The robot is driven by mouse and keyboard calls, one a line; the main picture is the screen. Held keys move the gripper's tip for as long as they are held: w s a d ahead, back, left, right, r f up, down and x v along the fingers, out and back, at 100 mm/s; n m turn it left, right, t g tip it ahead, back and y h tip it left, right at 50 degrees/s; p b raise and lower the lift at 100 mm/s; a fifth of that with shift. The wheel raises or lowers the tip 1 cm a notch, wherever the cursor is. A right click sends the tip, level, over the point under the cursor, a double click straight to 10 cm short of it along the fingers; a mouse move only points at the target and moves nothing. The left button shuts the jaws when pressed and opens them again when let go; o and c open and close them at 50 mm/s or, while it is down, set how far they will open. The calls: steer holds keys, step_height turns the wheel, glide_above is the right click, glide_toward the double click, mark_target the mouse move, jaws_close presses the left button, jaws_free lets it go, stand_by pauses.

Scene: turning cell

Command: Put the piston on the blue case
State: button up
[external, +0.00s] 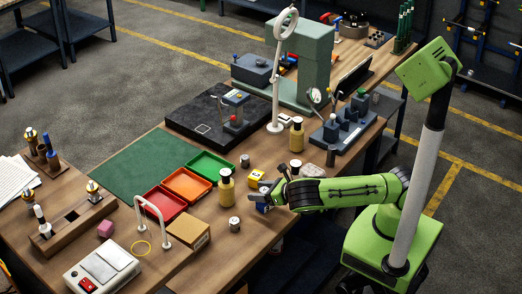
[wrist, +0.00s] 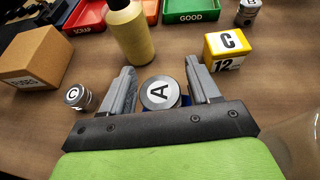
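A round silver piston marked A (wrist: 160,92) stands between the fingers of my gripper (wrist: 162,82) in the wrist view. The fingers are apart, with a narrow gap on each side of the piston, so my gripper looks open around it. A blue case (wrist: 186,101) shows just under and beside the piston, mostly hidden; the piston appears to be on top of it, though the contact is hidden. In the external view my gripper (external: 263,197) is low over the bench near its front edge, and the blue case (external: 262,208) peeks out below it.
A piston marked C (wrist: 77,96) stands at left; another (wrist: 248,11) is at upper right. A yellow case (wrist: 226,47) and a yellow bottle (wrist: 130,32) stand close beyond the fingers. A cardboard box (wrist: 33,58) is at left. Red (external: 165,204), orange and green trays lie behind.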

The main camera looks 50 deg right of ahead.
steer(key=shift+o, duration=0.2)
steer(key=shift+r, duration=0.25)
steer(key=shift+s, duration=0.25)
steer(key=b+v, duration=0.2)
steer(key=v, duration=0.2)
steer(key=shift+s+f, duration=0.1)
steer(key=shift+s, duration=0.05)
step_height(320, 180, up, 8)
steer(key=p, duration=0.6)
steer(key=shift+f+p, duration=0.25)
steer(key=shift+p, duration=0.05)
